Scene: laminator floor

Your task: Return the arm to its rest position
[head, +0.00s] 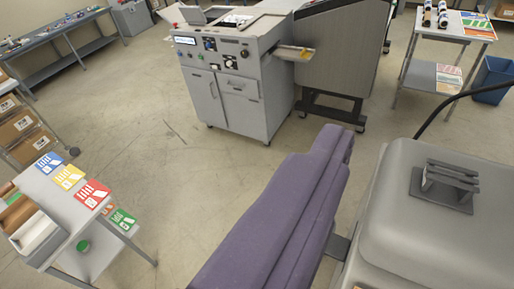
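I cannot make out my gripper or its fingertips in the head view. A long purple padded shape runs from the bottom centre up to the middle, and a large grey rounded casing with a dark ridged block on top fills the lower right. These look like parts of my own body, but I cannot tell how they join. No object is seen held.
A grey laminator machine (232,85) stands at top centre beside a dark-framed panel (340,45). A card table (60,215) is lower left, a shelf of boxes (20,125) behind it. A workbench (50,45), side table (437,30) and blue bin (490,80) stand further back. Centre-left floor is clear.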

